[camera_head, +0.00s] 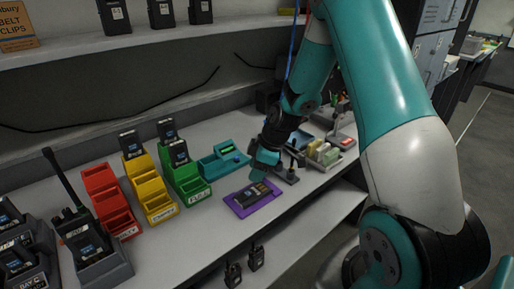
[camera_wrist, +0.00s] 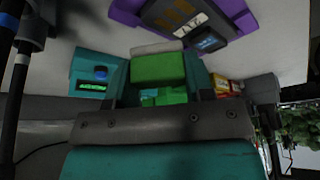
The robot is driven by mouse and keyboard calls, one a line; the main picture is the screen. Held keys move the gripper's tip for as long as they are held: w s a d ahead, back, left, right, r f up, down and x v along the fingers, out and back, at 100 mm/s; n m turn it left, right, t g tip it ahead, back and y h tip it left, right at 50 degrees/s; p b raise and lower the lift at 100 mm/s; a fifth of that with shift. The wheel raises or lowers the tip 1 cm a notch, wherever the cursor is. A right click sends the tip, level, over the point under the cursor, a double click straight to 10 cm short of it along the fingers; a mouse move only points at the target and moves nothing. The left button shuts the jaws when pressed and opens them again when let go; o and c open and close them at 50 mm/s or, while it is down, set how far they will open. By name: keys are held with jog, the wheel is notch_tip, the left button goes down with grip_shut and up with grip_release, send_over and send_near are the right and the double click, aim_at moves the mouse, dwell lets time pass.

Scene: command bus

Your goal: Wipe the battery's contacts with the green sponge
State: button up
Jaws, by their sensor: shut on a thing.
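The battery (camera_head: 250,195) lies on a purple tray (camera_head: 239,211) on the bench, its gold contacts (camera_head: 261,188) facing up at the end nearer my gripper. The battery (camera_wrist: 160,15) and the tray's purple edge (camera_wrist: 243,20) also show at the top of the wrist view. My gripper (camera_head: 265,169) is just above and behind the tray. In the wrist view my gripper (camera_wrist: 158,80) is shut on the green sponge (camera_wrist: 158,68), whose pale end points toward the battery. The sponge looks apart from the contacts, but the exact gap is unclear. In the head view my gripper hides the sponge.
A teal tester (camera_head: 222,162) with a green display stands left of my gripper. Red (camera_head: 108,200), yellow (camera_head: 150,190) and green (camera_head: 186,180) racks stand farther left. A tray of small items (camera_head: 325,155) is at right. The bench in front of the racks is bare.

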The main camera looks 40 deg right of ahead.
jog(key=shift+w+r+p, duration=0.1)
jog(key=shift+r+p, duration=0.2)
jog(key=shift+r, duration=0.25)
jog(key=shift+r+p, duration=1.65)
jog(key=shift+r, duration=0.6)
